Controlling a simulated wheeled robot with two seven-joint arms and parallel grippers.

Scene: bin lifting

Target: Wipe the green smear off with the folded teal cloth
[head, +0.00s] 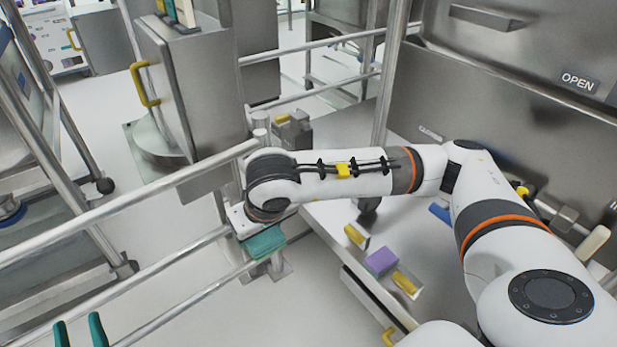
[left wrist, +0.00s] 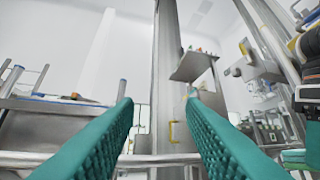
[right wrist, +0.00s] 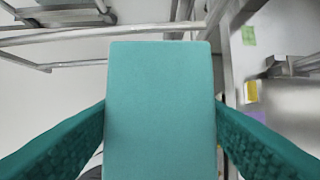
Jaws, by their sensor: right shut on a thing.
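The folded teal cloth (right wrist: 161,110) fills the middle of the right wrist view as a flat, squared pad. My right gripper (right wrist: 160,106) is shut on it, one ridged finger at each side. In the head view the cloth (head: 264,242) shows below my right wrist, above the floor beside the rails. A small green patch that looks like the smear (right wrist: 249,35) lies on a pale surface at the upper right of the right wrist view, apart from the cloth. My arm may hide it in the head view. My left gripper (head: 78,330) is open and empty; its fingers (left wrist: 158,101) stand wide apart.
Metal rails (head: 190,290) cross the left and front. A purple block (head: 381,261) and yellow pieces (head: 355,236) lie on the pale surface under my right arm. A steel cabinet (head: 190,95) with a yellow handle stands behind. A panel marked OPEN (head: 578,82) is at right.

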